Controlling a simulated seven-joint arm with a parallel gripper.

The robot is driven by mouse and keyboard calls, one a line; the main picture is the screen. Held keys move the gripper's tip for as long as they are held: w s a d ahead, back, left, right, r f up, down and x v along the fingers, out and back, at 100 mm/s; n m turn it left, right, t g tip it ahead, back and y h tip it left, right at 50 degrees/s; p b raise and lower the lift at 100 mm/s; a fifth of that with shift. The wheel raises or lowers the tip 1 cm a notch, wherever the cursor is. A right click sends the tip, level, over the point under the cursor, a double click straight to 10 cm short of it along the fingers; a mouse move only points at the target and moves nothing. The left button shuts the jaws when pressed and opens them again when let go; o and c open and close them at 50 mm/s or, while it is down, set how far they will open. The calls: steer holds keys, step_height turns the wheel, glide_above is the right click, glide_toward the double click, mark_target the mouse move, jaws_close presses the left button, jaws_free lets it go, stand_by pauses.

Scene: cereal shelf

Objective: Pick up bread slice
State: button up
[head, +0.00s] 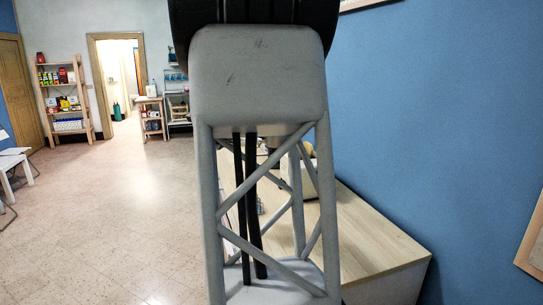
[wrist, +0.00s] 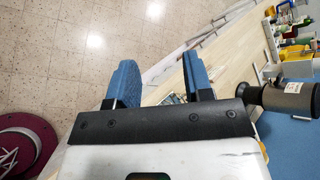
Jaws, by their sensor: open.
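My gripper (wrist: 159,66) shows in the wrist view with its two blue fingers spread apart and nothing between them. Floor and the edge of a wooden surface lie beyond the fingers. I cannot make out a bread slice in either view. In the head view my own grey structure blocks the middle of the picture and much of the wooden counter (head: 372,238). A small yellowish item (head: 308,149) shows partly behind that structure at the back of the counter; I cannot tell what it is.
A dark cylinder (wrist: 292,96) is close to my gripper on the right in the wrist view, with cluttered items (wrist: 296,50) beyond it. A stocked shelf (head: 63,100) stands far left in the head view. The counter's front right is bare, and the blue wall (head: 440,110) is behind it.

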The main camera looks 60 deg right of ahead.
steer(key=s+d+f+m+h, duration=0.2)
steer(key=s+d+m, duration=0.3)
steer(key=d, duration=0.8)
steer(key=s+d+f+m+h, duration=0.3)
steer(key=s+d+m, duration=0.2)
steer(key=s+d, duration=0.5)
steer(key=s+d+f+m+g+h, duration=0.1)
steer(key=s+d+m, duration=0.4)
steer(key=d, duration=1.3)
steer(key=shift+s+d+f+h, duration=0.1)
steer(key=shift+s+f+h, duration=0.2)
steer(key=shift+s, duration=0.3)
steer(key=shift+s+a+f+h, duration=0.1)
steer(key=shift+s+f+h, duration=0.2)
steer(key=shift+s, duration=0.35)
steer(key=shift+s+d+f+h, duration=0.1)
steer(key=shift+s+f+h, duration=0.15)
steer(key=shift+s, duration=0.35)
steer(key=shift+f, duration=0.1)
steer(key=shift+x, duration=1.3)
steer(key=shift+w, duration=0.1)
steer(key=shift+x, duration=2.55)
